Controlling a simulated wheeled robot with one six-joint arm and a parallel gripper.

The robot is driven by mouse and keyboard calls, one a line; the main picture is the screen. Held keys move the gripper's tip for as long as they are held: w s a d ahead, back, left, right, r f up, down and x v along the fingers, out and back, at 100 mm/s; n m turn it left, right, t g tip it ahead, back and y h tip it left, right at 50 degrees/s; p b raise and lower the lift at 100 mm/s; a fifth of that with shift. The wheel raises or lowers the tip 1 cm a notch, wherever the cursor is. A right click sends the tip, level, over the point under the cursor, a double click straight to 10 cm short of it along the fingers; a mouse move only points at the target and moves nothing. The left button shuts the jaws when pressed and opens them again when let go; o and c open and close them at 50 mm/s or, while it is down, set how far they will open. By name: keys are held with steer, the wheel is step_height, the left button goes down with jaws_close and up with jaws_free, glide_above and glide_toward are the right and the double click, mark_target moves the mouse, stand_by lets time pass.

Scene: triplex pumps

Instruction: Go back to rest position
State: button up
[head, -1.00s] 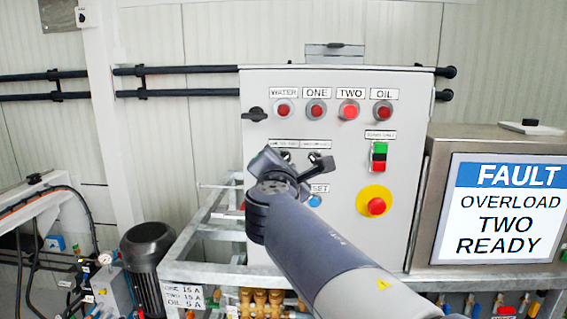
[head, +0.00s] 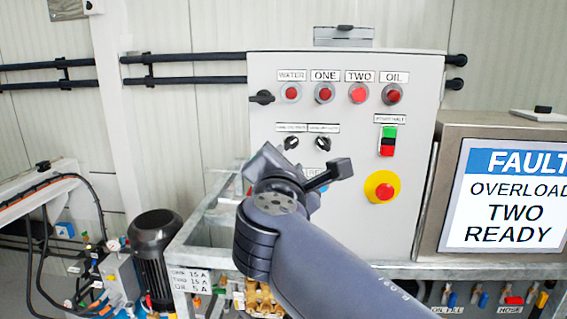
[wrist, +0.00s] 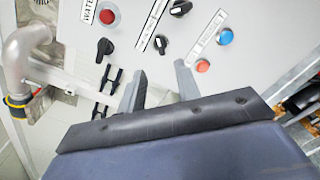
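My gripper (head: 302,170) is in front of the grey control cabinet (head: 345,220) in the head view, at the end of my dark arm reaching up from the lower right. Its two fingers are spread apart with nothing between them. In the wrist view the gripper (wrist: 162,78) also shows its fingers parted, with the cabinet face beyond. Two black selector knobs (head: 291,143) sit just above the gripper in the head view. A blue button (wrist: 225,36) and a red light (wrist: 203,66) show at right in the wrist view.
A screen (head: 510,200) reading FAULT, OVERLOAD TWO READY stands right of the cabinet. The TWO lamp (head: 359,95) looks brighter than its neighbours. A red emergency button (head: 384,191), a metal frame (head: 195,235) and a black motor (head: 155,250) are nearby.

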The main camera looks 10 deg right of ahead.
mark_target(292, 144)
steer(key=p+x, duration=0.1)
steer(key=x, duration=0.9)
steer(key=shift+w+d+p, duration=0.1)
steer(key=shift+w+p, duration=0.2)
steer(key=shift+p, duration=0.1)
steer(key=shift+w+r+p, duration=0.1)
steer(key=shift+w+p, duration=0.1)
steer(key=shift+p, duration=0.1)
steer(key=shift+s+n+p, duration=0.1)
steer(key=shift+n+p, duration=0.25)
steer(key=shift+n, duration=0.25)
steer(key=shift+f+b, duration=0.25)
steer(key=shift+b, duration=0.15)
